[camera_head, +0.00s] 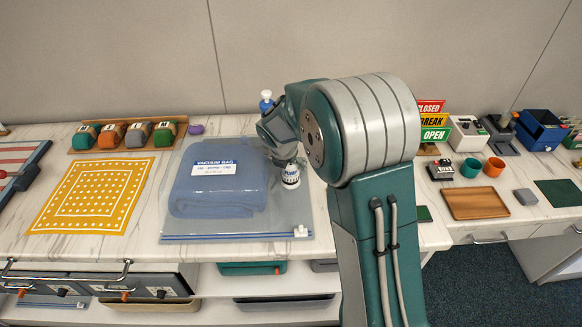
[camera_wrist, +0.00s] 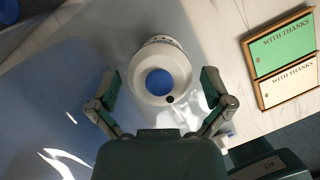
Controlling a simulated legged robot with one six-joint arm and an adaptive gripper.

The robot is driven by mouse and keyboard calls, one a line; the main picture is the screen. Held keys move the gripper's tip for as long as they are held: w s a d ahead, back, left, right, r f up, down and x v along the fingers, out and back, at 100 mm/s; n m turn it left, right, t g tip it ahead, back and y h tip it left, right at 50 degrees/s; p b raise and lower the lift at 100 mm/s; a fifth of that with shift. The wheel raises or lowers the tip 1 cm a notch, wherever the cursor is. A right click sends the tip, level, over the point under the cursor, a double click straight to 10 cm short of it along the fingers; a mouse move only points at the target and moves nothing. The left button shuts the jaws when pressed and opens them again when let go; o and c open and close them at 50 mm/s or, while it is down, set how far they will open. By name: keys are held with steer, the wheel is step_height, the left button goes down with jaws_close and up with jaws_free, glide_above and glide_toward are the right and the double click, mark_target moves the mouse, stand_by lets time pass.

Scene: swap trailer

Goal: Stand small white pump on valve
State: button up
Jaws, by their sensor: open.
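The small white pump (camera_head: 290,177) has a dark printed label and stands near the right side of the clear vacuum bag (camera_head: 185,225), beside the folded blue cloth in it. The wrist view looks down on the pump (camera_wrist: 140,85), a white round body with a blue centre. My gripper (camera_wrist: 160,85) is open, with one finger on each side of the pump and gaps showing. In the head view my gripper (camera_head: 288,158) is just above the pump and hides its upper part. The valve is not visible; I cannot tell whether the pump covers it.
A white and blue object (camera_head: 266,101) shows behind my wrist. A yellow patterned cloth (camera_head: 92,196) lies at left, below a wooden rack (camera_head: 80,150) of coloured blocks. At right are a wooden tray (camera_head: 475,203), cups (camera_head: 471,167) and signs (camera_head: 432,120). Free tabletop shows left of the bag.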

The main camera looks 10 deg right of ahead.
steer(key=v, duration=0.9)
steer(key=s+d+r+m+y, duration=0.1)
steer(key=s+r+m, duration=0.4)
steer(key=s+m, duration=0.2)
steer(key=s+d+r+m, duration=0.1)
steer(key=s+r+m, duration=0.3)
steer(key=s+m, duration=0.25)
steer(key=s+m+t+y, duration=0.1)
steer(key=s+m+t, duration=0.1)
steer(key=s+m, duration=1.3)
steer(key=shift+s+d+r+y, duration=0.15)
steer(key=shift+s+r+y, duration=0.15)
steer(key=shift+r+y, duration=0.1)
